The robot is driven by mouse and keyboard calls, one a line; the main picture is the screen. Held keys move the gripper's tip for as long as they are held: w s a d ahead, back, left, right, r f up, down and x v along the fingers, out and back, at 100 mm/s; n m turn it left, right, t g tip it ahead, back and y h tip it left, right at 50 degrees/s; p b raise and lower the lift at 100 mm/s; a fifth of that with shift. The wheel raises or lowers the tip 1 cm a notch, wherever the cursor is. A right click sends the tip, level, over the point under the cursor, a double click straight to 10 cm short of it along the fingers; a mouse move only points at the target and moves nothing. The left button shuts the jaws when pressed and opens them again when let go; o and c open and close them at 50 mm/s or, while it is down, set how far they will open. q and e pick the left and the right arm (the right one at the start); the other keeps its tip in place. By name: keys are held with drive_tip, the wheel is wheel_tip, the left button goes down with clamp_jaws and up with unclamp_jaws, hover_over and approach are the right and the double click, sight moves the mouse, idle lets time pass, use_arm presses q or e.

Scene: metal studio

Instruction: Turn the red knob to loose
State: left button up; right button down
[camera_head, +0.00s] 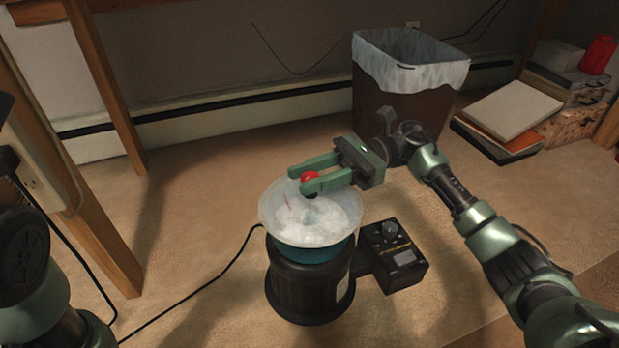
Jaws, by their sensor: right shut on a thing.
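The red knob (309,177) sits above the middle of a pale, translucent round bowl (340,224) on top of a dark cylindrical machine (307,288). My right gripper (307,178) reaches in from the right and is shut on the red knob, with one green finger on its far side and one on its near side. The fingers hide part of the knob. My left arm (40,290) shows at the lower left edge; its gripper is out of the picture.
A black control box (393,262) with a dial is beside the machine on the right. A black cable (200,292) runs left over the floor. A lined bin (400,95) stands behind my right arm. Books and boxes (513,112) lie at the right back. Wooden posts (108,85) stand at left.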

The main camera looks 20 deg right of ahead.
drive_tip(key=n+g+h, duration=0.1)
drive_tip(key=n+g, duration=0.1)
drive_tip(key=g, duration=0.1)
drive_tip(key=n+g+h, duration=0.1)
drive_tip(key=n+g, duration=0.1)
drive_tip(key=g, duration=0.2)
drive_tip(key=shift+n+h, duration=0.4)
drive_tip(key=shift+g, duration=0.3)
drive_tip(key=c, duration=1)
unclamp_jaws()
drive_tip(key=shift+d, duration=0.1)
